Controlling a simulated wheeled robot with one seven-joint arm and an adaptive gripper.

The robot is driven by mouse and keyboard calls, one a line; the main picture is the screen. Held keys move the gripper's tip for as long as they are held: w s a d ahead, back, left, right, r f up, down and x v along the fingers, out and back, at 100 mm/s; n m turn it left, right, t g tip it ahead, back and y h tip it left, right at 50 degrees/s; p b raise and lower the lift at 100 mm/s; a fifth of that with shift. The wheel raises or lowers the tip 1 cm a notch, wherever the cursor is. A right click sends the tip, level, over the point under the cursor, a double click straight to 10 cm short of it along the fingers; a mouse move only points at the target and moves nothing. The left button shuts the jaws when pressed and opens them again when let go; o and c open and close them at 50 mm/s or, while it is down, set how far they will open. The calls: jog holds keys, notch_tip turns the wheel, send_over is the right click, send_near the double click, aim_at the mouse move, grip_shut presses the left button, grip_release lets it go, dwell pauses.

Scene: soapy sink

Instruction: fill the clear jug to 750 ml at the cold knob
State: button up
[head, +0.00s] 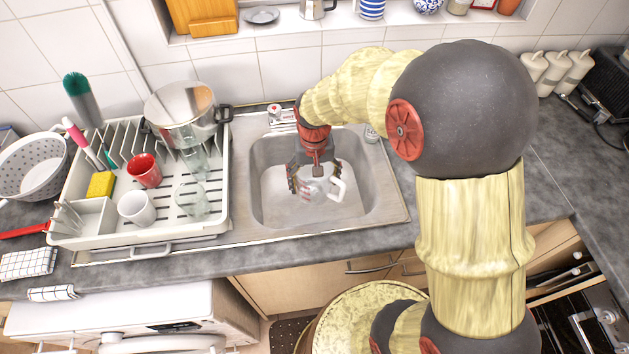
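The clear jug (313,192) is in the sink basin, under my gripper, and its white curved handle points right. Its see-through body is hard to make out, and I cannot read marks or a water level. My gripper (314,180) points down into the basin with its two dark fingers spread apart, one on each side of the jug's upper part. I cannot tell whether the fingers touch the jug. A small metal fitting with a red mark (274,113) is at the sink's back left edge. Another small metal piece (371,133) is at the back right. My arm hides the tap area between them, and I cannot identify the cold knob.
A white dish rack (80,240) stands left of the sink (390,205), holding a pot (180,112), a red mug (145,171), a white mug (137,208) and glasses (192,198). The counter right of the sink is clear.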

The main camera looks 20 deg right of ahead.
jog(key=shift+w+d+f+b, duration=0.1)
jog(key=shift+w+f+b, duration=0.25)
jog(key=shift+f+b, duration=1.7)
jog(key=shift+w+d+f+b, duration=0.1)
jog(key=shift+w+f+b, duration=0.6)
jog(key=shift+f, duration=2.4)
jog(key=shift+d+f+b, duration=0.1)
jog(key=shift+f+b, duration=1.7)
jog(key=shift+f, duration=0.8)
jog(key=o, duration=2)
jog(key=shift+o, duration=0.3)
notch_tip(320, 180, up, 12)
jog(key=shift+a, duration=0.1)
